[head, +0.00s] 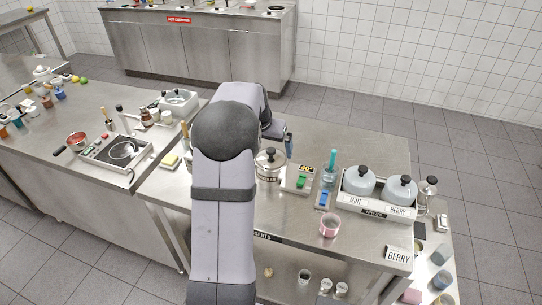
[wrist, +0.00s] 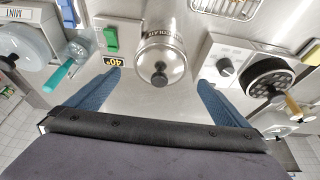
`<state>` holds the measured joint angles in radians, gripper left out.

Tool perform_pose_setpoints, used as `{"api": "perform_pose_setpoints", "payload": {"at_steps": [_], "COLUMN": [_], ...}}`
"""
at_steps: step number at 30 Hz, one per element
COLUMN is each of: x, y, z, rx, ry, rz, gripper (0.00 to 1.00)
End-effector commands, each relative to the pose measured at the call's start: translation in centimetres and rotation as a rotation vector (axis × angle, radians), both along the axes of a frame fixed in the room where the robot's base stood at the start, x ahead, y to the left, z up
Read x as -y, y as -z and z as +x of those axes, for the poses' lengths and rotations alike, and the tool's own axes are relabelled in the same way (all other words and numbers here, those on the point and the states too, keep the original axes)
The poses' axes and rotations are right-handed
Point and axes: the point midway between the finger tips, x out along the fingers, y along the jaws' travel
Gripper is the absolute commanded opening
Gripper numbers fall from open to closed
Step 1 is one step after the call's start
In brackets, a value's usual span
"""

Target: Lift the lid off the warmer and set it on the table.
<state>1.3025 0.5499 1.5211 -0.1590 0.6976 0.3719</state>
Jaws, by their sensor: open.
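The warmer (head: 270,174) is a round steel pot on the steel table (head: 340,148), just right of my arm in the head view. Its lid (head: 264,158) with a black knob is on it. In the wrist view the warmer (wrist: 163,20) has partly legible dark lettering, and the lid (wrist: 172,58) and its knob (wrist: 159,75) lie between my fingers. My gripper (wrist: 158,80) is open and empty, with blue fingers spread to either side of the knob, apart from it. In the head view my arm partly hides the gripper.
A green switch box (head: 300,180) with a 40° sign stands close right of the warmer. Beyond it are a blue-green stirrer cup (head: 329,177) and a freezer with two domed tubs (head: 358,181). A pink cup (head: 329,226) stands in front. Bare table lies behind the warmer.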

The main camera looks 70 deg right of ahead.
Motion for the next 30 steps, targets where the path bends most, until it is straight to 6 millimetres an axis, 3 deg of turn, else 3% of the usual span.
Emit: {"api": "perform_pose_setpoints", "payload": {"at_steps": [10, 21, 30], "x": [0.4, 1.6, 1.8], "y": [1.2, 4.9, 5.5], "z": [0.0, 0.1, 0.1], "rx": [0.000, 0.000, 0.001], "ry": [0.000, 0.000, 0.000], "rz": [0.002, 0.001, -0.001], "gripper": [1.00, 1.00, 1.00]}}
